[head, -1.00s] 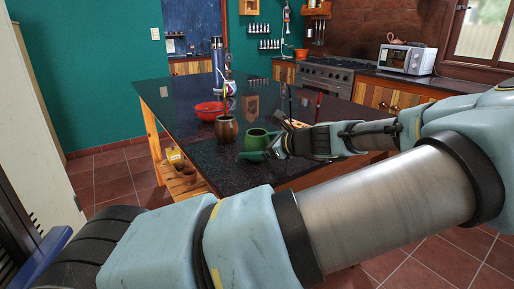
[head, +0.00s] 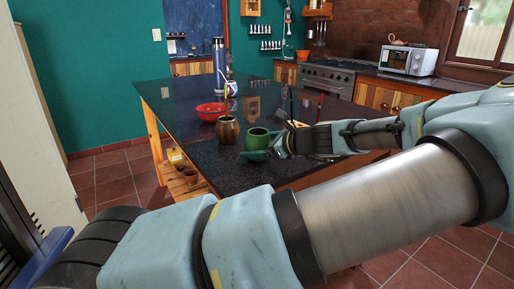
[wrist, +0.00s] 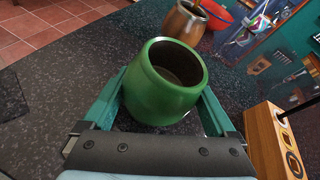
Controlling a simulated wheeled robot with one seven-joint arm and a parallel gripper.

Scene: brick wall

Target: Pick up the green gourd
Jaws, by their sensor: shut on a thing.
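The green gourd (wrist: 160,92) is a rounded, open-topped cup, upright between the two teal fingers of my gripper (wrist: 163,88) in the wrist view. The fingers are shut on its sides. In the head view the green gourd (head: 258,138) is at the near edge of the dark island counter (head: 185,110), with my gripper (head: 258,154) around its lower part. Its base is partly hidden by the fingers, so I cannot tell whether it touches the counter.
A brown gourd (head: 228,129) stands just left of the green one, with a red bowl (head: 211,112) behind it. A blue flask (head: 218,58) stands farther back. A wooden holder with round holes (wrist: 272,140) is close at right in the wrist view.

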